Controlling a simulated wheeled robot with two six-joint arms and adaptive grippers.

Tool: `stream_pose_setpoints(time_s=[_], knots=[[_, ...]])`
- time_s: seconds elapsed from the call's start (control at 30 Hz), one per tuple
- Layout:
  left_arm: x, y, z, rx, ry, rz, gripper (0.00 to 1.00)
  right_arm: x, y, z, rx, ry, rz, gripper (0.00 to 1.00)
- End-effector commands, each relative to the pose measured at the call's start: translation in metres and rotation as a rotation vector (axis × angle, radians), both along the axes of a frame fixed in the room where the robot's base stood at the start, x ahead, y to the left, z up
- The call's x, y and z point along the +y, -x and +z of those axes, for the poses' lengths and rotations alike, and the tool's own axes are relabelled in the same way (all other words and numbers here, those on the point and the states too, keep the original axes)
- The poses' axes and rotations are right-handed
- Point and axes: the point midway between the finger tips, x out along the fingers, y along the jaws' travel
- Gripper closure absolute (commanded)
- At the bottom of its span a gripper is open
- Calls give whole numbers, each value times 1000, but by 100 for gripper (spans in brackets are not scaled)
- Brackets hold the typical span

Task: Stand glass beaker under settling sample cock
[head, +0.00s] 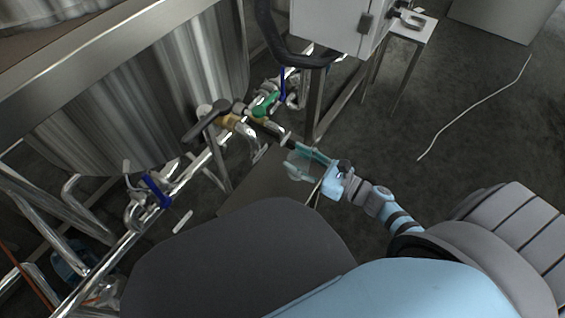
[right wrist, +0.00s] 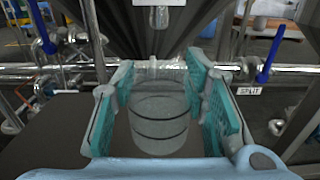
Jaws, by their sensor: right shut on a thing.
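My right gripper (head: 308,160) is shut on the clear glass beaker (right wrist: 160,118). In the right wrist view the beaker is upright between the teal finger pads, with dark bands around it. In the head view the beaker is small and mostly hidden by the fingers. A brass cock with a dark lever (head: 228,119) and a green-handled valve (head: 266,103) sit on the pipework just up and left of the gripper. I cannot tell which one is the settling sample cock. My left gripper is not in view.
A flat grey-brown plate (head: 254,182) lies beside the gripper. Steel pipes with blue-handled valves (head: 157,191) run along the tank (head: 150,90). A label reading "SPLIT" (right wrist: 248,91) hangs at the right. A white cabinet (head: 330,22) stands at the back. Floor at the right is mostly clear.

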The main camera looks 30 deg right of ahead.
Motion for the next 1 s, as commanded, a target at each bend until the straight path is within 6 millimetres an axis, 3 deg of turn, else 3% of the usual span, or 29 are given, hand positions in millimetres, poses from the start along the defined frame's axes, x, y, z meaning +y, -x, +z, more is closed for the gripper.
stream_pose_setpoints(time_s=[0.1, 0.27, 0.33, 0.43, 0.97, 1.0], knots=[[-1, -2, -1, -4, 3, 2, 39, 15, -27, 0, -1, -3, -2, 87], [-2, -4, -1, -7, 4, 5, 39, 28, -47, 0, 0, -1, 0, 87], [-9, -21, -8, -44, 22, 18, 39, 27, -44, -27, 6, 0, 0, 87], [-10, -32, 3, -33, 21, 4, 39, 26, -44, -36, 4, -1, 0, 87], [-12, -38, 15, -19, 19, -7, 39, 26, -43, -40, 2, 0, 1, 87], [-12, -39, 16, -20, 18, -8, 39, 26, -43, -40, 3, 1, 1, 56]])
